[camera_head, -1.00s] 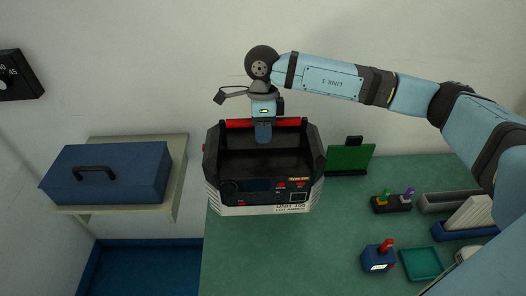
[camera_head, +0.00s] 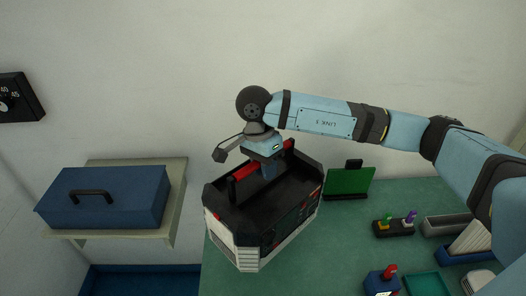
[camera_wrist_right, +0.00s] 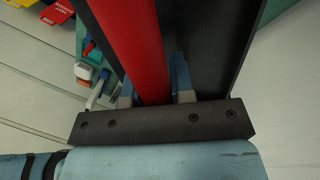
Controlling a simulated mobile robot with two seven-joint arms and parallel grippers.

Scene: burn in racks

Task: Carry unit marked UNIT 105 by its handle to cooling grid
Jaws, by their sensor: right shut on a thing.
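The unit (camera_head: 250,217), a black open-topped case with pale lower sides, is turned at an angle near the left end of the green bench. Its red handle (camera_head: 245,170) spans the top and also shows in the right wrist view (camera_wrist_right: 137,45). My right gripper (camera_head: 268,172) is shut around the handle; in the right wrist view its fingers (camera_wrist_right: 156,88) sit on either side of the bar. The UNIT 105 marking is not readable now. I cannot tell whether the unit's bottom touches the bench. I cannot make out a cooling grid. My left gripper is not in view.
A blue toolbox (camera_head: 104,199) lies on a wall shelf (camera_head: 172,208) at left. A green panel (camera_head: 349,182) stands right of the unit. A knob block (camera_head: 394,228), a blue block (camera_head: 381,283) and a teal tray (camera_head: 428,285) occupy the bench's right part.

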